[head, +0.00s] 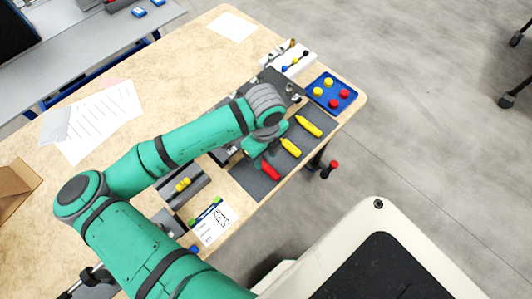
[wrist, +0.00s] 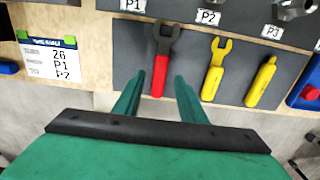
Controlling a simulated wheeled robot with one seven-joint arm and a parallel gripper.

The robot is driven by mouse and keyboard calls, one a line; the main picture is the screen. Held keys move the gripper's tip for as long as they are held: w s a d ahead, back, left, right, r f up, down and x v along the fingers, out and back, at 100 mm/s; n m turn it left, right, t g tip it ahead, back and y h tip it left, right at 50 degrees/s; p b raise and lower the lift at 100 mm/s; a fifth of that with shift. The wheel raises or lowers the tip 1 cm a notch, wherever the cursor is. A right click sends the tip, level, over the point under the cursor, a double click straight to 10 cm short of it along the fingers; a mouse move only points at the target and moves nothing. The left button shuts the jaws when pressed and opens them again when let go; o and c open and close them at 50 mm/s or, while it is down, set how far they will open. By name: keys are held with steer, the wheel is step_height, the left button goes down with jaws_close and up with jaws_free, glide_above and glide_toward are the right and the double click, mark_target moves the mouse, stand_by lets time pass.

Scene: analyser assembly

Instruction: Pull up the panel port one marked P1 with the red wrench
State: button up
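The red wrench (wrist: 161,66) lies on a dark grey mat with its dark open jaw pointing away from me. In the head view its red handle (head: 270,170) shows just below my gripper (head: 257,150). In the wrist view my gripper (wrist: 157,85) is open, its two green fingers apart. The red handle appears between the fingertips; I cannot tell whether they are at its height. The P1 label (wrist: 132,5) is at the top edge of the wrist view, above the wrench. The P1 port itself is not clearly visible; my arm covers part of the dark panel (head: 272,82).
A card (wrist: 56,58) reading 26, P1, P2 lies left. A blue tray (head: 332,104) with red and yellow knobs stands at the right.

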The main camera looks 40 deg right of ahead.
mark_target(266, 166)
steer(key=shift+s+f, duration=0.1)
steer(key=shift+f, duration=2.5)
jaws_close()
steer(key=shift+s+d+r, duration=0.1)
steer(key=shift+s+r, duration=0.1)
steer(key=shift+r, duration=0.75)
steer(key=shift+s+r, duration=0.25)
steer(key=shift+r, duration=0.75)
steer(key=shift+s+d+r, duration=0.1)
steer(key=shift+s+r, duration=0.1)
steer(key=shift+r, duration=0.75)
steer(key=shift+a+r, duration=0.1)
